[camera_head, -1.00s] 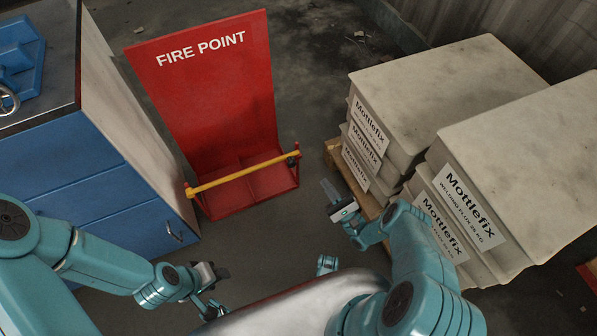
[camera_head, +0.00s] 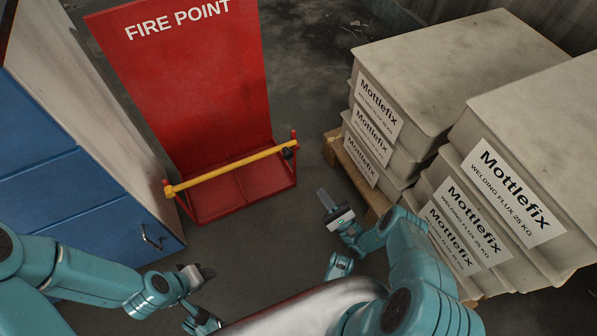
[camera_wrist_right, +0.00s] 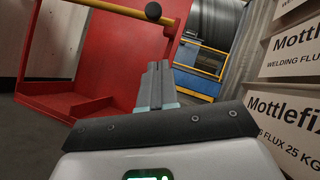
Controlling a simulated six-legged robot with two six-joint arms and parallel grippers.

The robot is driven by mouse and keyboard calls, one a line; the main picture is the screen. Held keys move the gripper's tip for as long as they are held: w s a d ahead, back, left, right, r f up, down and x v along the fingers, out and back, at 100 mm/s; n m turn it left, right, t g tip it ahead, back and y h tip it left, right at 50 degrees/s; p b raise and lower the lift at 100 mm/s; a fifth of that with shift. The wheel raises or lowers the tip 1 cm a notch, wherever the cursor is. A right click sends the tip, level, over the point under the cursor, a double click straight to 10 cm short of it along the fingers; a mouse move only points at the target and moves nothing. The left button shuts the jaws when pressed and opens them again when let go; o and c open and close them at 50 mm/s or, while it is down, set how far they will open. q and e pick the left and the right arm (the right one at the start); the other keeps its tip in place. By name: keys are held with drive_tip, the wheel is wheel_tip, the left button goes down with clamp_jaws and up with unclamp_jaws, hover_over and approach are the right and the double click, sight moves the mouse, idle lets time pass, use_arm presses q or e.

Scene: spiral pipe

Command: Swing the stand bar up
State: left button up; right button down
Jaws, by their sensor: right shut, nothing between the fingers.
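The red FIRE POINT stand (camera_head: 190,75) is upright on the floor ahead, left of centre in the head view. Its yellow bar (camera_head: 225,168) lies low across the stand's front, with a dark knob (camera_head: 289,153) near its right end. My right gripper (camera_head: 324,196) is shut and empty, right of the stand and apart from the bar. Its closed fingers also show in the right wrist view (camera_wrist_right: 158,75). My left gripper (camera_head: 205,275) is at lower left, its jaws unclear.
Stacked Mottlefix boxes (camera_head: 440,70) on a wooden pallet (camera_head: 350,165) stand close to the right of my right gripper. A blue cabinet (camera_head: 75,205) with a handle stands on the left. Bare floor (camera_head: 255,225) lies before the stand.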

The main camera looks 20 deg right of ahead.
drive_tip(key=s+a+r+x, duration=0.1)
drive_tip(key=x, duration=1.1)
drive_tip(key=shift+r+b, duration=0.3)
drive_tip(key=shift+r, duration=0.15)
